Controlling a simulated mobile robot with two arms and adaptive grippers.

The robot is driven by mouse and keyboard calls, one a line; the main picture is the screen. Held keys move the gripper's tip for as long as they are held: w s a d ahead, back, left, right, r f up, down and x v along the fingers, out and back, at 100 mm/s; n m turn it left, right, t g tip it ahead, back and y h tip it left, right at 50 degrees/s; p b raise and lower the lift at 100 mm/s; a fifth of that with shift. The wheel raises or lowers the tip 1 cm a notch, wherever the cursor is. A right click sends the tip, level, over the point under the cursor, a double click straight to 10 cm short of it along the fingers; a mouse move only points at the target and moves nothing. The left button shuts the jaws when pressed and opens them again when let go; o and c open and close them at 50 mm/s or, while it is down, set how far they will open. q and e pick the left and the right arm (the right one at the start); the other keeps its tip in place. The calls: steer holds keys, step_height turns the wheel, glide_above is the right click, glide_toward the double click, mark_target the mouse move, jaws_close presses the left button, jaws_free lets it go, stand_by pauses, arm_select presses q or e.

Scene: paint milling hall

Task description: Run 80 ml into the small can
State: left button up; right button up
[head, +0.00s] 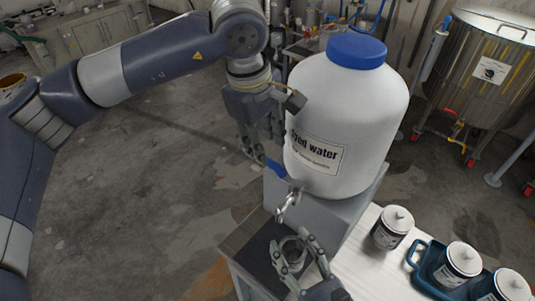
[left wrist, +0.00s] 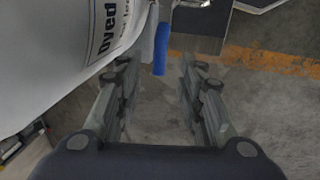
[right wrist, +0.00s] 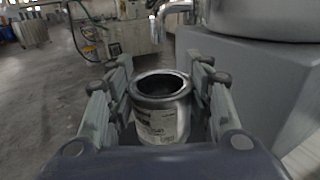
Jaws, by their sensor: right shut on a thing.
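The large white container (head: 345,120) with a blue lid and a "Dyed water" label stands on a grey stand (head: 335,208). A metal spout (head: 290,203) comes out low on its front, with a blue tap handle (head: 277,168) above it. The handle also shows in the left wrist view (left wrist: 161,48). My left gripper (head: 262,152) is open and empty beside the container, near the handle. My right gripper (head: 293,262) is shut on the small open can (right wrist: 161,110), upright below the spout. I cannot tell how much liquid is inside the can.
Lidded cans stand on the white table (head: 365,262) at the right, one (head: 392,228) loose and others in a blue tray (head: 421,262). A large steel vessel (head: 482,70) stands at the back right. The floor at the left is clear.

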mark_target(279, 171)
arm_select(q)
steer(key=shift+w+d+f, duration=0.1)
steer(key=shift+w+f, duration=0.05)
steer(key=shift+f, duration=0.7)
steer(key=shift+w+d+f, duration=0.1)
steer(key=shift+w+f, duration=0.05)
steer(key=shift+f, duration=0.75)
steer(key=shift+w+d+f, duration=0.1)
steer(key=shift+w+f, duration=0.05)
steer(key=shift+f, duration=0.7)
jaws_close()
